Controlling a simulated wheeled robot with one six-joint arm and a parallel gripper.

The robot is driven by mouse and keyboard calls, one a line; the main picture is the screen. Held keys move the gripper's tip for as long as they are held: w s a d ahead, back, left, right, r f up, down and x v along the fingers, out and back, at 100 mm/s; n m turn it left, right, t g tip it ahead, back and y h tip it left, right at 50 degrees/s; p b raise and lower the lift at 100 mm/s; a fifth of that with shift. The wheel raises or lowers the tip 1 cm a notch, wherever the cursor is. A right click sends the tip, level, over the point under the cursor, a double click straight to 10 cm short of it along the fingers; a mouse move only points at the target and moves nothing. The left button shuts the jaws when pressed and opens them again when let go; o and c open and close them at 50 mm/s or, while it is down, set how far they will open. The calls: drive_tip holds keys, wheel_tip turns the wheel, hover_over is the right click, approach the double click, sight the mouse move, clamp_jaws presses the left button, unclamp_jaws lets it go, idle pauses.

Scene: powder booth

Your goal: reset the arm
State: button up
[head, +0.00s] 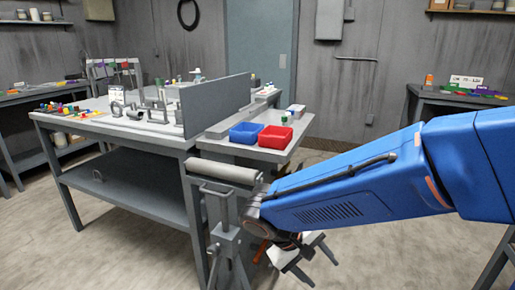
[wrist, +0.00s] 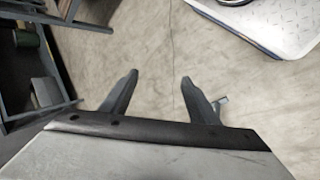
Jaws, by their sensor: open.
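My blue arm reaches in from the right in the head view, angled down to the left. My gripper (head: 299,259) hangs low at its end, beside a grey roller stand. In the wrist view my gripper (wrist: 155,82) shows two dark fingers spread wide with only bare floor between them. It is open and holds nothing.
The roller stand (head: 222,171) is close to the left of my gripper. A right-hand table (head: 455,97) stands near the wall.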

drive_tip(key=s+d+r+m+t+y, duration=0.1)
drive_tip(key=s+d+r+m+y, duration=0.1)
drive_tip(key=s+d, duration=0.3)
drive_tip(key=s+d+r+m+t+y, duration=0.2)
drive_tip(key=s+d+r+y, duration=0.2)
drive_tip(key=d, duration=0.4)
drive_tip(key=shift+s+d+t+y, duration=0.15)
drive_tip(key=shift+s+t+y, duration=0.15)
drive_tip(key=shift+s+y, duration=0.1)
idle(0.6)
